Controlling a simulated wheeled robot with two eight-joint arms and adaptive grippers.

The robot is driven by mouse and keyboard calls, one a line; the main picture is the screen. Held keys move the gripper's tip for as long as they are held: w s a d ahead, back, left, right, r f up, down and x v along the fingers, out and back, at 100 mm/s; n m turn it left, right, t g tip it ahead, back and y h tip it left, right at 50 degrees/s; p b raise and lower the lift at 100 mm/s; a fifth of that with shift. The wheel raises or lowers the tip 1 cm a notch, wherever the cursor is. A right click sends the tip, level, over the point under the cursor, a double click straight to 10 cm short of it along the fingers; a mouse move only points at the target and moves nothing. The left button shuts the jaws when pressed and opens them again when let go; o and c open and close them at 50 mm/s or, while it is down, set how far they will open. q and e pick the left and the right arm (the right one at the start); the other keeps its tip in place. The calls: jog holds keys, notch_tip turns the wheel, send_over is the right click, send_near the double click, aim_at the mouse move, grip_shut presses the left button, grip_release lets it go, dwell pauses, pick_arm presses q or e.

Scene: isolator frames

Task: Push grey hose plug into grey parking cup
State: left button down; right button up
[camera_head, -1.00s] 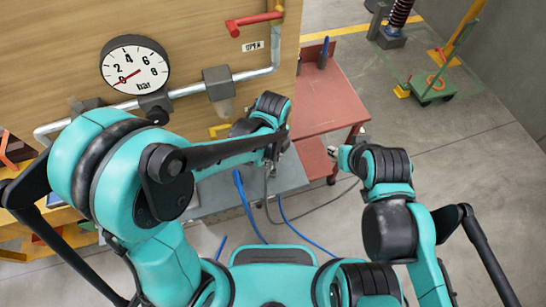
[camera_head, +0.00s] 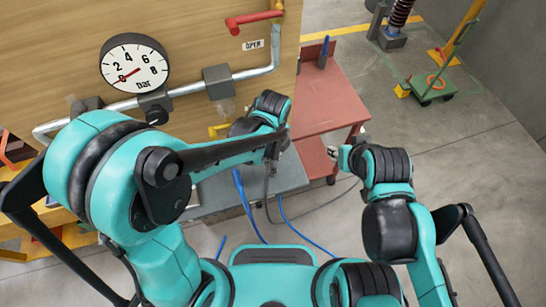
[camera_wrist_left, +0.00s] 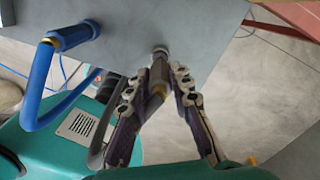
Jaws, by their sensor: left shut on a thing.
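In the left wrist view, the grey hose plug (camera_wrist_left: 158,75) is between the fingers of my left gripper (camera_wrist_left: 157,84), which is shut on it. The plug's front end points at the grey parking cup (camera_wrist_left: 160,50) on the grey panel and meets it or nearly so; I cannot tell how deep it sits. The grey hose (camera_wrist_left: 97,145) curves away behind the plug. In the head view, my left gripper (camera_head: 272,163) is over the grey panel, largely hidden by its own arm. My right gripper (camera_head: 333,153) is apart at the right, too small to read its jaws.
A blue hose (camera_wrist_left: 40,85) ends in a blue cup (camera_wrist_left: 75,36) left of the grey one. A red table (camera_head: 325,105) stands beyond the panel (camera_head: 215,200). A gauge (camera_head: 135,65) and a pipe (camera_head: 185,93) run along the wooden wall.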

pick_arm(q)
jog(key=shift+f+b, duration=1.25)
jog(key=shift+f, duration=0.15)
jog(key=c, duration=1.3)
grip_release()
notch_tip(320, 180, up, 12)
jog(key=shift+r, duration=0.1)
